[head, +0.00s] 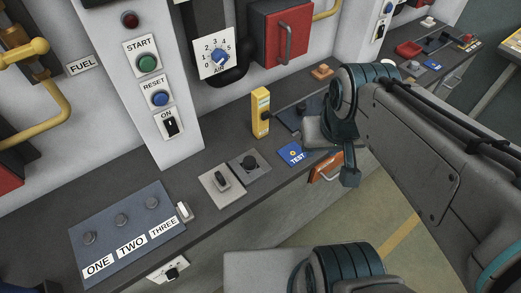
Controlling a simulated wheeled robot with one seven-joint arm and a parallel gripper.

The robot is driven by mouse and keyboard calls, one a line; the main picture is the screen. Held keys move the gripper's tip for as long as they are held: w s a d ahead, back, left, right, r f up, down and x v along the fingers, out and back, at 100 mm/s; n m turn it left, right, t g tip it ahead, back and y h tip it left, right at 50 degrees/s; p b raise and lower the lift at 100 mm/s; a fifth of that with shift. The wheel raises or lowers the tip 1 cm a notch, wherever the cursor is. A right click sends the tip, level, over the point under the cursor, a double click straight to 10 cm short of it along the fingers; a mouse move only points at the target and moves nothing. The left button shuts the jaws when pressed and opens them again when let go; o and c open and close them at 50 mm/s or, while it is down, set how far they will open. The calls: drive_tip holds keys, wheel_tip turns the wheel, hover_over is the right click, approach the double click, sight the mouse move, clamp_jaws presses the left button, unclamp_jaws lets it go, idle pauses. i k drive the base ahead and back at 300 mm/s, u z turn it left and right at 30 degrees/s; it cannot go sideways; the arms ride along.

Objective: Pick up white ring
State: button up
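I cannot make out a clear white ring. A small white piece (184,211) stands at the right edge of the blue ONE-TWO-THREE panel (148,197); its shape is too small to tell, and a ring hole does not show. Another small pale piece (428,21) lies far off at the top right. My arm comes in from the right. The dark part at its end, probably my gripper (347,155), hangs over the bench near the blue TEST tag, well to the right of the white piece. Its fingers are not clear, and I see nothing held.
The grey bench (120,180) carries a switch plate (221,186), a knob plate (250,164), a yellow box (260,112) and a blue TEST tag (295,154). An orange handle (326,167) is on the front. A pillar (150,90) with buttons rises behind. Floor shows at lower right.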

sight(184, 211)
drive_tip(key=u, duration=1.25)
drive_tip(key=k, duration=0.35)
drive_tip(key=u, duration=0.25)
drive_tip(key=i, duration=0.5)
drive_tip(key=k, duration=0.5)
drive_tip(key=z, duration=0.35)
drive_tip(key=i, duration=0.4)
drive_tip(key=u, duration=0.5)
